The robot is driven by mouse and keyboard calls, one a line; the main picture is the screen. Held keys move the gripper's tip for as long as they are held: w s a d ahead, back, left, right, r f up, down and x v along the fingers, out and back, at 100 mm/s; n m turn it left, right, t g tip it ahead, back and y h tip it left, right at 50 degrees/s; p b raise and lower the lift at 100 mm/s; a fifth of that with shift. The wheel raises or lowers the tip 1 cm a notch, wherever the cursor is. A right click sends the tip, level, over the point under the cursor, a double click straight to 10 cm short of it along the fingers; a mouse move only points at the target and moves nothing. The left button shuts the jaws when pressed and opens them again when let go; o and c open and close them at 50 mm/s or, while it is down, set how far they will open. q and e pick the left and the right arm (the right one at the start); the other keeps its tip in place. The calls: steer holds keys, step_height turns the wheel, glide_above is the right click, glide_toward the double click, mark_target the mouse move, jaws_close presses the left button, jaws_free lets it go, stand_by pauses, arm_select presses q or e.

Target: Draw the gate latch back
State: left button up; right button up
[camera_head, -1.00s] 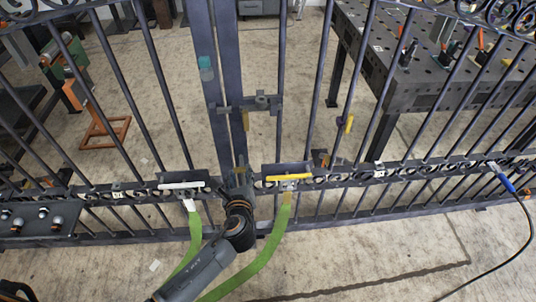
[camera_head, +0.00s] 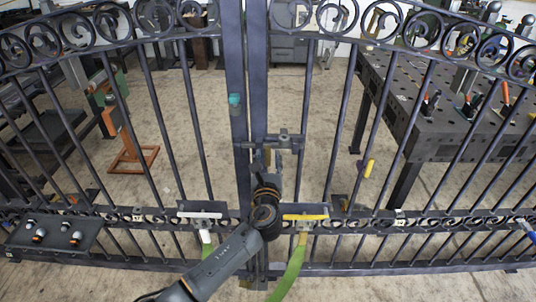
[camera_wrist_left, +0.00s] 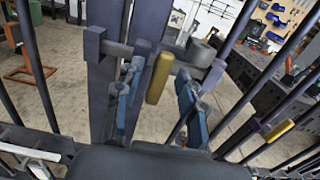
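The gate latch (camera_head: 284,140) is a dark bar with round fittings across the two meeting posts of the dark metal gate (camera_head: 257,85). In the left wrist view the latch bar (camera_wrist_left: 118,48) runs across the posts, and a brass-coloured handle (camera_wrist_left: 160,78) hangs from it. My left gripper (camera_head: 273,160) is just below the latch in the head view. In the left wrist view my left gripper (camera_wrist_left: 157,85) has its blue-grey fingers apart, one on each side of the handle, with gaps visible. Contact with the handle cannot be seen. My right gripper is not in view.
Clamps with a white handle (camera_head: 199,215) and a yellow handle (camera_head: 305,217) sit on the gate's lower rail, with a green strap (camera_head: 290,268) hanging below. A yellow piece (camera_head: 369,168) is on a bar at right. A dark workbench (camera_head: 440,115) stands behind the gate.

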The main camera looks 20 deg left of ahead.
mark_target(290, 145)
arm_select(q)
steer(key=shift+x, duration=0.9)
steer(key=shift+c, duration=0.2)
jaws_close()
steer(key=d, duration=0.2)
steer(key=w+d, duration=0.1)
steer(key=d, duration=0.3)
steer(key=shift+w+d, duration=0.2)
steer(key=shift+w, duration=0.15)
steer(key=shift+a, duration=0.1)
